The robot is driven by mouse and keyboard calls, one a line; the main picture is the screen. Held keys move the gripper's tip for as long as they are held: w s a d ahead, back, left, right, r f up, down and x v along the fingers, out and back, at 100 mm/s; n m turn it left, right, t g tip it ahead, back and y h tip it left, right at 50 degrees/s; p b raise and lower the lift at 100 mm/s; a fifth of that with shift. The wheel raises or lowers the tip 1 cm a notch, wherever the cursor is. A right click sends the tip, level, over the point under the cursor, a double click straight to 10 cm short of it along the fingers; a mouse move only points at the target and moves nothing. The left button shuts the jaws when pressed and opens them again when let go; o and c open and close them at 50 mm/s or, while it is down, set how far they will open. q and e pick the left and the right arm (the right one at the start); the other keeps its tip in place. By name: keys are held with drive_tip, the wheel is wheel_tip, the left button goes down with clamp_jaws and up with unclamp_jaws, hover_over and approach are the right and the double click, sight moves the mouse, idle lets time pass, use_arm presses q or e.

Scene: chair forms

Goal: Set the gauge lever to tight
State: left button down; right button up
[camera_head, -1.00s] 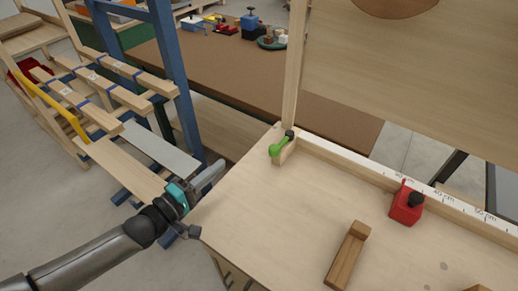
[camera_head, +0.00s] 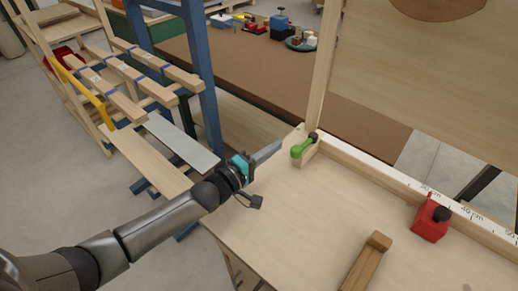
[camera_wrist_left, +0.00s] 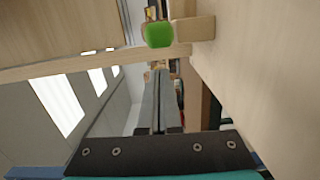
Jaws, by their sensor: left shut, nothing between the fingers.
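The green gauge lever (camera_head: 303,148) sits on a small wooden block at the far left corner of the workbench, beside a dark knob (camera_head: 313,136). In the left wrist view the green lever (camera_wrist_left: 158,35) shows at the top, beyond the fingertips. My left gripper (camera_head: 278,146) is shut and empty. It points at the lever from the left, with a small gap between them. In the left wrist view its two fingers (camera_wrist_left: 160,75) lie together. My right gripper is not in view.
A white ruler (camera_head: 440,200) runs along the bench's back fence. A red block with a black knob (camera_head: 431,218) stands by it. A wooden piece (camera_head: 366,262) lies on the bench top. A blue post (camera_head: 207,100) and a rack of wood strips stand left.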

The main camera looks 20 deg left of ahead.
use_arm(q)
drive_tip(key=shift+s+d, duration=0.25)
drive_tip(key=shift+d, duration=0.65)
drive_tip(key=shift+s+d, duration=0.1)
drive_tip(key=shift+s+d+n+y+p, duration=0.1)
drive_tip(key=shift+d+n+y+p, duration=0.15)
drive_tip(key=shift+y+p, duration=0.2)
